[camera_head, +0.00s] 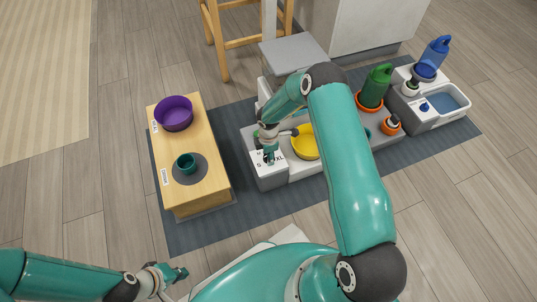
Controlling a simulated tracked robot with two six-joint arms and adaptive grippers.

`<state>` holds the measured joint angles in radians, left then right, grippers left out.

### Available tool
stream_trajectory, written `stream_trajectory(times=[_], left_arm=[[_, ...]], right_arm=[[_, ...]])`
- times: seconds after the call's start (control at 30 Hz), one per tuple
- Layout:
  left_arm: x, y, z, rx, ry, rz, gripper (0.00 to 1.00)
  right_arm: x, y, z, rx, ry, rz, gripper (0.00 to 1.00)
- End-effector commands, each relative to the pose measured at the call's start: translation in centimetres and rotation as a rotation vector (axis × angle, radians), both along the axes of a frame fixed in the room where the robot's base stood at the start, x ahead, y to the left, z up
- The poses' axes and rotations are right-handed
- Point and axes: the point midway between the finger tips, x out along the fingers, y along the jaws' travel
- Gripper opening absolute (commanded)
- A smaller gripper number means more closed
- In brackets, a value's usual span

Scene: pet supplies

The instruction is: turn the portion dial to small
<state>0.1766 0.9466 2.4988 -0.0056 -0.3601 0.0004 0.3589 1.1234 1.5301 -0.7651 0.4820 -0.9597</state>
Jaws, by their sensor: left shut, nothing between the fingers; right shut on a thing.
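The portion dial's white panel (262,173) is on the front left corner of a grey and white feeder unit (268,184). Letters including S and XL show on it around my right gripper. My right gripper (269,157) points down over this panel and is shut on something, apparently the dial. The fingers hide the dial, so I cannot tell where it points. A yellow bowl (304,147) sits just right of the gripper. My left gripper (181,273) is shut and empty, low in the view, well away from the feeder.
A wooden stand (208,187) at the left holds a purple bowl (174,112) and a teal cup (186,162). Green (376,86) and blue (435,53) containers and a blue water basin (446,101) stand right. My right arm crosses above the unit's middle.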

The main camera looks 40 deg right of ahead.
Motion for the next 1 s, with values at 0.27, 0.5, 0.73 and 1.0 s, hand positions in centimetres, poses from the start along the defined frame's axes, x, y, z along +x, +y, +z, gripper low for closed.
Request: stream_trajectory(times=[0.27,0.5,0.73,1.0], left_arm=[[0.0,0.0,0.07,0.0,0.0,0.0,0.0],[0.0,0.0,0.07,0.0,0.0,0.0,0.0],[0.0,0.0,0.06,0.0,0.0,0.0,0.0],[0.0,0.0,0.06,0.0,0.0,0.0,0.0]], right_arm=[[0.1,0.06,0.03,0.001,-0.003,0.062,0.06],[0.1,0.05,0.02,0.0,-0.003,0.068,0.06],[0.09,0.03,0.03,0.0,-0.003,0.068,0.54],[0.03,0.0,0.01,0.0,-0.001,0.066,0.66]])
